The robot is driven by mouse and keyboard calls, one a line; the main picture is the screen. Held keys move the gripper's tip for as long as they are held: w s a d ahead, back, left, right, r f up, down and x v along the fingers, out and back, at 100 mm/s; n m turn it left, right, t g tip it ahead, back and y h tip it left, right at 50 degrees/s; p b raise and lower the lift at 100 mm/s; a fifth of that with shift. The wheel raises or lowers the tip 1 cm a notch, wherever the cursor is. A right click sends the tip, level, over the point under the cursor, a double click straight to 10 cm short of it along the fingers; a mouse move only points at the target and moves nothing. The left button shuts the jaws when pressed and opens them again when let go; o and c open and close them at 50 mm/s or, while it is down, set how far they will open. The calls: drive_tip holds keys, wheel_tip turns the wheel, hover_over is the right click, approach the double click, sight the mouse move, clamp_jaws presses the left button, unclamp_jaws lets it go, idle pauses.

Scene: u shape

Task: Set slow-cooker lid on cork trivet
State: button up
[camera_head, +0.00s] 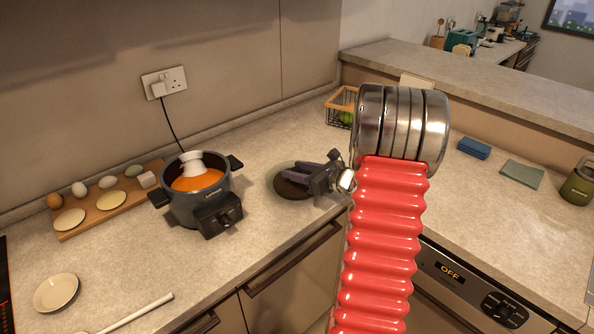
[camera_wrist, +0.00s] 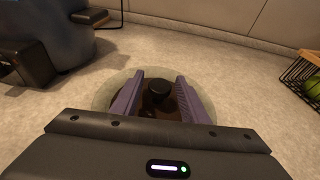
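The slow-cooker lid (camera_head: 273,181) looks like a clear round disc with a dark knob (camera_wrist: 159,91). It lies flat on the counter side of the cooker, over a smaller dark brown disc that seems to be the cork trivet (camera_head: 289,191). In the wrist view the lid's pale rim (camera_wrist: 105,88) shows all round the brown disc. My gripper (camera_head: 297,177) is low over the lid, its purple fingers (camera_wrist: 160,77) on either side of the knob with a gap to each. The slow cooker (camera_head: 183,208) stands uncovered to the left, full of orange food.
A wooden board (camera_head: 90,219) with eggs and round pale pieces lies left of the cooker. A wire basket (camera_head: 341,106) with green fruit stands behind my arm. A bowl (camera_head: 56,292) is at front left. The cooker's cord runs to the wall socket.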

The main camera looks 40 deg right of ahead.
drive_tip(key=shift+o, duration=0.4)
drive_tip(key=v, duration=1.2)
drive_tip(key=shift+a, duration=0.1)
idle(0.4)
drive_tip(key=a+r+n+g+y, duration=0.25)
drive_tip(key=a+n, duration=0.45)
drive_tip(key=a, duration=0.5)
drive_tip(key=a+r+n+g+y, duration=0.2)
drive_tip(key=a+n+g, duration=0.3)
drive_tip(key=a, duration=0.8)
drive_tip(key=s+a+r+n+h, duration=0.2)
drive_tip(key=s+a+n, duration=0.4)
drive_tip(key=n, duration=0.5)
drive_tip(key=s+a+r+n+g+h, duration=0.1)
drive_tip(key=s+a+r+n+h, duration=0.1)
drive_tip(key=s+a+n+h, duration=0.2)
drive_tip(key=s+a+n, duration=0.3)
drive_tip(key=n, duration=0.4)
drive_tip(key=shift+s+a+n, duration=0.2)
drive_tip(key=shift+s+n, duration=0.1)
drive_tip(key=shift+s, duration=0.05)
